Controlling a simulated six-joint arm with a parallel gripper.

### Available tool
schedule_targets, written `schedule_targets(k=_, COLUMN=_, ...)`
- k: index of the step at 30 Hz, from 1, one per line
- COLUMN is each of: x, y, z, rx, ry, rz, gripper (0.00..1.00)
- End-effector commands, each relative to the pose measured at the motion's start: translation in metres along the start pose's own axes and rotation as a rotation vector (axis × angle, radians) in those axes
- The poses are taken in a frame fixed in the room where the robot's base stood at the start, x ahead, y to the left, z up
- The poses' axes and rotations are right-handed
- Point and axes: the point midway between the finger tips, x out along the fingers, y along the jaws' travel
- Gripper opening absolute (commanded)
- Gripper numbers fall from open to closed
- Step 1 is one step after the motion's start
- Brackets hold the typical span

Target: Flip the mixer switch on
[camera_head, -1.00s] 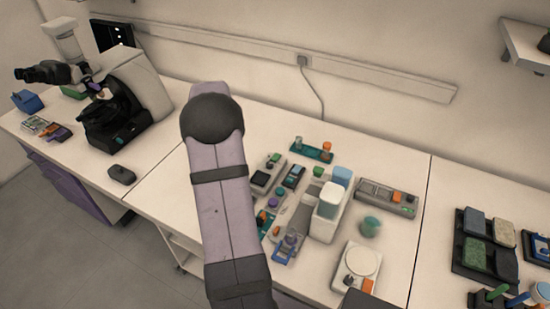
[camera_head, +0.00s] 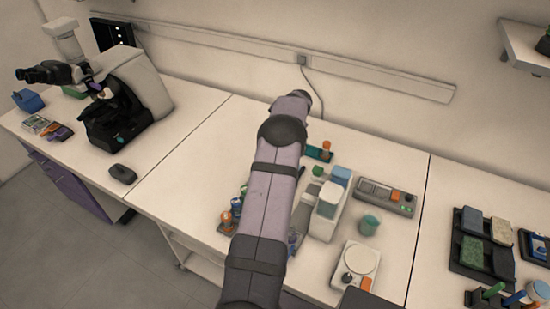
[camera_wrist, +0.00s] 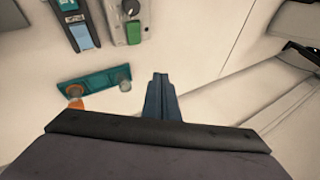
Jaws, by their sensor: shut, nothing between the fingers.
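I cannot tell for sure which device is the mixer. A grey device (camera_wrist: 124,22) with a black knob and a green rocker switch (camera_wrist: 134,32) is at the top of the wrist view. A green part (camera_head: 318,171) beside my arm in the head view may be the same switch. Another candidate is the white device with a round plate (camera_head: 357,259) at the front right in the head view. My gripper (camera_wrist: 159,80) is shut and empty above the bench, below and right of the green switch in the wrist view, apart from it. My arm hides the gripper in the head view.
A teal strip (camera_wrist: 95,78) with an orange and a grey knob lies left of my fingers. A blue-topped device (camera_wrist: 77,22) is beyond it.

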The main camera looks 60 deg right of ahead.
Motion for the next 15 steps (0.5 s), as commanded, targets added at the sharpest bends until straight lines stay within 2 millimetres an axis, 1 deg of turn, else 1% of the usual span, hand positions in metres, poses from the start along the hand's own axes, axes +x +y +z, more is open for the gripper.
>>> schedule_targets(k=10, x=0.0010, y=0.0005, z=0.0011, rx=-0.001, ry=-0.001, rz=0.000, gripper=0.00)
schedule_targets(k=15, x=0.0069, y=0.0046, z=0.0054, rx=-0.001, ry=-0.003, rz=0.001, gripper=0.00)
